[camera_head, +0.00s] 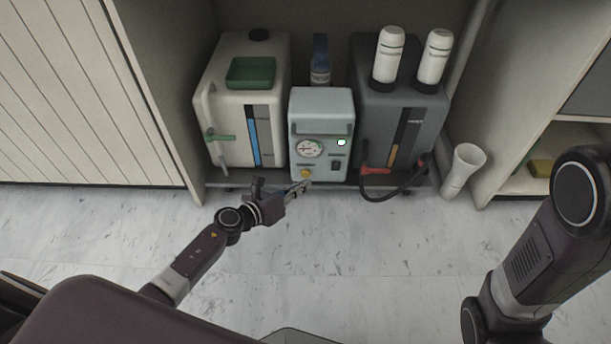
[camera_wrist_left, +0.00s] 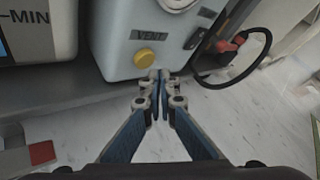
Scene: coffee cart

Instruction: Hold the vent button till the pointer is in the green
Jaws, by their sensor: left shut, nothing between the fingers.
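The vent button is a round yellow knob (camera_head: 305,173) low on the front of a pale grey unit (camera_head: 321,108). In the left wrist view the yellow button (camera_wrist_left: 145,58) sits under a label reading VENT. A round white gauge (camera_head: 310,148) is above the button in the head view; its pointer is too small to read against the green. My left gripper (camera_head: 301,187) is shut and empty, its tips just below the button. In the left wrist view the fingertips (camera_wrist_left: 159,74) are below and slightly right of the button, seemingly apart from it. My right gripper is out of view.
A white tank (camera_head: 225,110) stands left of the unit and a dark grey tank (camera_head: 375,120) right of it. A black hose with a red fitting (camera_head: 374,170) hangs at the right. A white tube (camera_head: 463,166) leans farther right. The floor in front is clear.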

